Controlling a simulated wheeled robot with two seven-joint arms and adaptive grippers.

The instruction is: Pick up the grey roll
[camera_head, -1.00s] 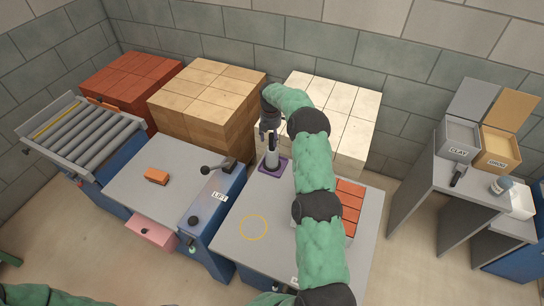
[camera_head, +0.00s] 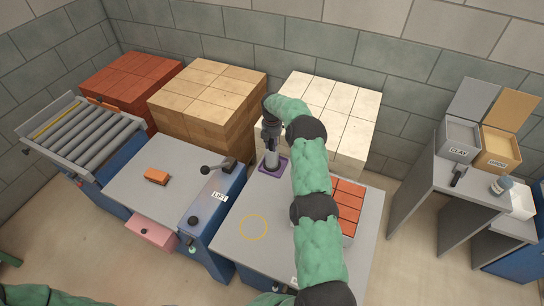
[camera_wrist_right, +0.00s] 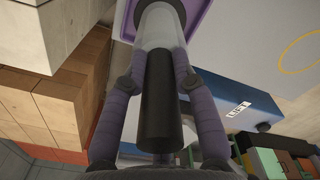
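The grey roll (camera_head: 272,155) stands upright on a purple base (camera_head: 274,170) at the back of the right table. In the right wrist view its grey body (camera_wrist_right: 160,30) runs up to the purple base (camera_wrist_right: 122,20), and its black end (camera_wrist_right: 160,105) points toward my wrist. My right gripper (camera_head: 270,132) is at the roll's top. My left gripper is out of view.
Cream blocks (camera_head: 325,105) stand close behind the roll, wooden blocks (camera_head: 205,95) to the left. A red brick stack (camera_head: 348,200) is right of my right arm. The lift table (camera_head: 130,180) carries an orange brick (camera_head: 157,176). The front around the yellow ring (camera_head: 253,227) is clear.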

